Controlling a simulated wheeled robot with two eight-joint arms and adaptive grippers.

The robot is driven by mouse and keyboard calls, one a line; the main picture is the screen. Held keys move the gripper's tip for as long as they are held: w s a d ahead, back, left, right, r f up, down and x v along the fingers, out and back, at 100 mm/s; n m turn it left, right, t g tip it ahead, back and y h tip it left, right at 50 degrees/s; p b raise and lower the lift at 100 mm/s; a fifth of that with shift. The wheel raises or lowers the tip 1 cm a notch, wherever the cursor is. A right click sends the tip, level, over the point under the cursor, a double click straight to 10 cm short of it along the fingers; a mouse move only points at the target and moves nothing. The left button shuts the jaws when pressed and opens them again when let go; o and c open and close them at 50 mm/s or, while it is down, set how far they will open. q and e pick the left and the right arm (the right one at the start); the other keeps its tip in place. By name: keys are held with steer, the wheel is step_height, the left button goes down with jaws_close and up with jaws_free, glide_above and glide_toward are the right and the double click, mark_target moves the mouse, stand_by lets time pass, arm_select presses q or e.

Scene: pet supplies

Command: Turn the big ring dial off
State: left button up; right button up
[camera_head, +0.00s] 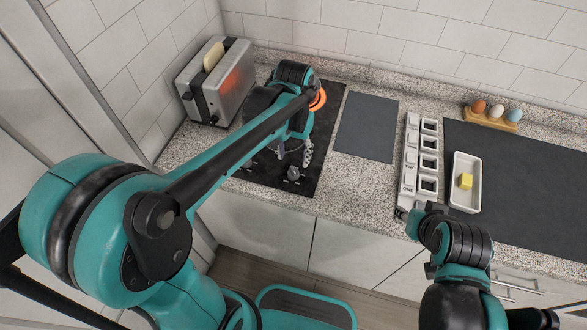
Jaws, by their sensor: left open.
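A black cooktop (325,125) is set in the counter, left of centre. A glowing orange ring (319,100) shows partly behind my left arm; the rest of it is hidden. A grey dial (293,173) stands at the cooktop's front edge. Another dial may lie left of it, but my arm makes it hard to tell. My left gripper (295,154) is open, pointing down over the front of the cooktop, just behind the grey dial. I cannot tell whether it touches the dial. My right gripper (402,213) is small and dark at the counter's front edge; its jaws are unclear.
A metal toaster (212,92) with bread stands at the left. A grey mat (366,126) lies clear right of the cooktop. Further right are a white rack (409,165), a white tray (465,198) with a yellow block (465,181), and a wooden egg holder (490,120).

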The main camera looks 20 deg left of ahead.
mark_target(293, 170)
arm_select(q)
step_height(293, 170, down, 7)
steer(key=b, duration=0.2)
steer(key=shift+f+b, duration=0.15)
steer(key=shift+b, duration=0.15)
jaws_close()
